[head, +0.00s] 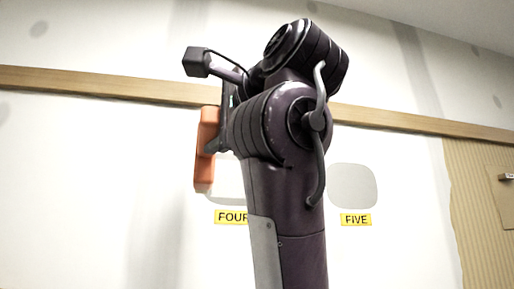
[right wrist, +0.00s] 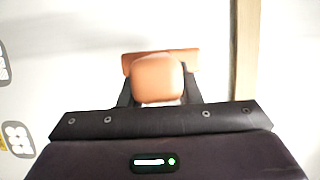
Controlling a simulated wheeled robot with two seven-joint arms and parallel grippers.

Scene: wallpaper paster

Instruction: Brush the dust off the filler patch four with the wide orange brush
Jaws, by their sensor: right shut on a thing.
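The wide orange brush (head: 205,165) is held upright at the wall, left of my right arm in the head view. My right gripper (head: 213,147) is shut on it. In the right wrist view the brush's orange handle (right wrist: 157,78) sits between the two dark fingers. Filler patch four (head: 228,200) is a pale grey patch above the yellow FOUR label (head: 230,217); the brush and my arm hide most of it. The brush overlaps the patch's left side, but I cannot tell whether it touches the wall. My left gripper is not in view.
Filler patch five (head: 353,186) is to the right, above its yellow FIVE label (head: 356,220). A wooden rail (head: 110,86) crosses the wall above the patches. Ribbed tan panelling (head: 478,215) covers the wall at far right. The wall left of the brush is clear.

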